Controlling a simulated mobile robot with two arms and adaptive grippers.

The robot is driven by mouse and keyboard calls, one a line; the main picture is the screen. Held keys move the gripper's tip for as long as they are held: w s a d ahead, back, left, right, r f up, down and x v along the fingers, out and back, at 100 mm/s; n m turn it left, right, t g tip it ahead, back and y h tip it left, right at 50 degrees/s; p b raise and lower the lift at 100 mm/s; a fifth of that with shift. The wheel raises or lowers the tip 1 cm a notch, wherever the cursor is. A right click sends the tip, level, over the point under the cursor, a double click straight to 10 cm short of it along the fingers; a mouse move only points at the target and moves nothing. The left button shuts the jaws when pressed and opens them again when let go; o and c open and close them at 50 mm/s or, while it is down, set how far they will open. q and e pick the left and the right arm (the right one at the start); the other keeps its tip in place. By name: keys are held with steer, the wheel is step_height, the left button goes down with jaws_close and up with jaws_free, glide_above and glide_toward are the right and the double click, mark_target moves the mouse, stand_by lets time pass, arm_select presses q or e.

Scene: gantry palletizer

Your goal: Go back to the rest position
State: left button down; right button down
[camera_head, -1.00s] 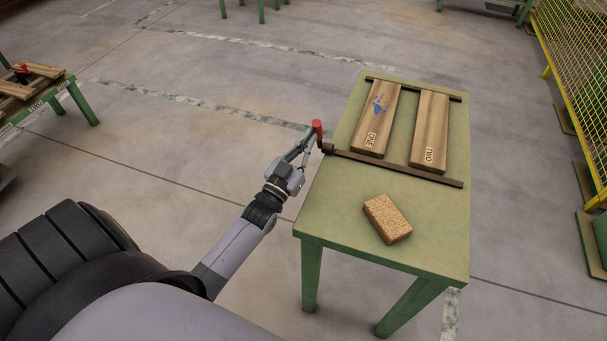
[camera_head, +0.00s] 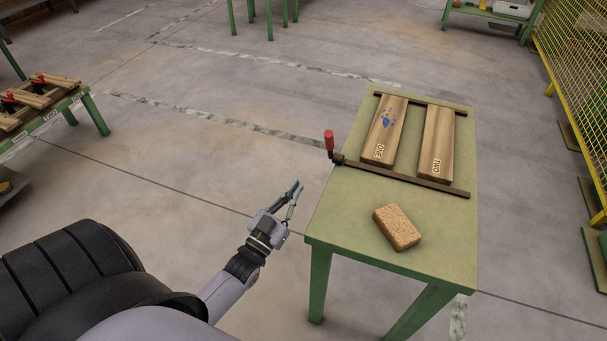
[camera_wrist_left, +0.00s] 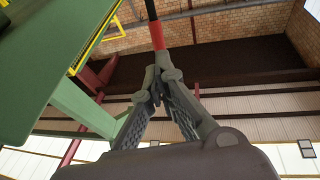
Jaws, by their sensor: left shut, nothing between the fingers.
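My left gripper (camera_head: 296,189) is in the head view, left of the green table and apart from it. It is shut and empty, its fingertips pointing up and to the right. In the left wrist view the fingertips (camera_wrist_left: 157,72) meet, with a red and dark handle visible beyond them. In the head view the red handle (camera_head: 329,139) stands upright at the left end of the near dark bar, on the table's left edge, clear of the gripper. My right gripper is not in view.
The green table (camera_head: 345,215) carries planks marked ONE (camera_head: 385,130) and TWO (camera_head: 436,140), dark bars (camera_head: 405,178) and a tan block (camera_head: 397,227). Another table with planks (camera_head: 35,95) stands at left. A yellow mesh fence (camera_head: 580,80) is at right. Floor left of the gripper is clear.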

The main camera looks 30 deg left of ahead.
arm_select(q)
steer(key=shift+s+f, duration=0.25)
steer(key=shift+s, duration=0.35)
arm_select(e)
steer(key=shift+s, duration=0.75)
arm_select(q)
steer(key=s+d+f+g+p, duration=0.15)
steer(key=s+f+g, duration=0.25)
steer(key=f, duration=0.6)
steer(key=s+d+f+g, duration=0.2)
steer(key=s+f+g, duration=0.15)
steer(key=f, duration=0.75)
steer(key=s+d+f+g+p, duration=0.15)
steer(key=s+f+g, duration=0.25)
steer(key=f, duration=0.6)
steer(key=s+d+f+m+g, duration=0.1)
steer(key=s+f+g, duration=0.3)
steer(key=s, duration=0.9)
steer(key=s+d+f+m+g, duration=0.1)
steer(key=s+d+f+g, duration=0.1)
steer(key=s+f+g, duration=0.3)
steer(key=s+f, duration=0.4)
steer(key=s, duration=0.4)
steer(key=shift+s+d+f+p, duration=0.15)
steer(key=shift+s+d+p, duration=0.05)
steer(key=shift+d+p, duration=0.1)
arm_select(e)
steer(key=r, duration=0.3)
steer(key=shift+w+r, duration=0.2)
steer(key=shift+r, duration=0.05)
